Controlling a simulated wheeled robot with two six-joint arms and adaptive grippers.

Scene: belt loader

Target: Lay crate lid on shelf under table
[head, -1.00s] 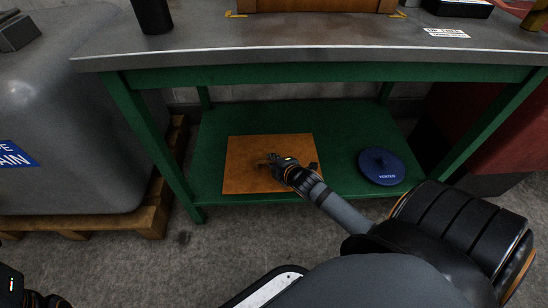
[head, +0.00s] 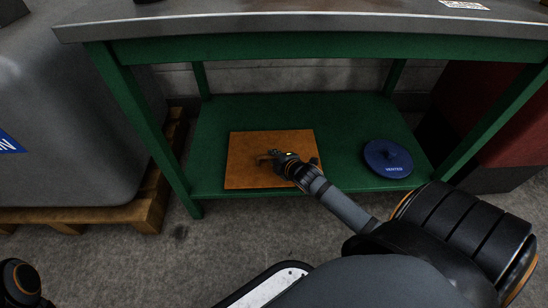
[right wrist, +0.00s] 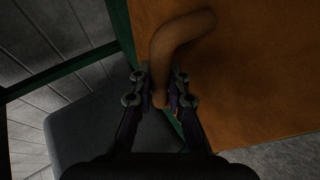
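The crate lid (head: 245,177) is a flat orange-brown square panel with a curved brown handle (right wrist: 181,38). In the head view it appears to lie flat on the left and middle part of the green shelf (head: 345,120) under the table. My right gripper (head: 273,159) is over the middle of the lid. In the right wrist view the right gripper (right wrist: 160,88) has its two fingers close on both sides of the handle's end and looks shut on it. The exact contact is dark. My left gripper's fingers are out of view.
A round blue lid (head: 388,158) lies on the shelf at the right. Green table legs (head: 140,125) flank the shelf, under the grey tabletop (head: 300,24). A grey tank (head: 85,120) on a wooden pallet (head: 150,212) stands left. A dark red object (head: 490,125) stands right.

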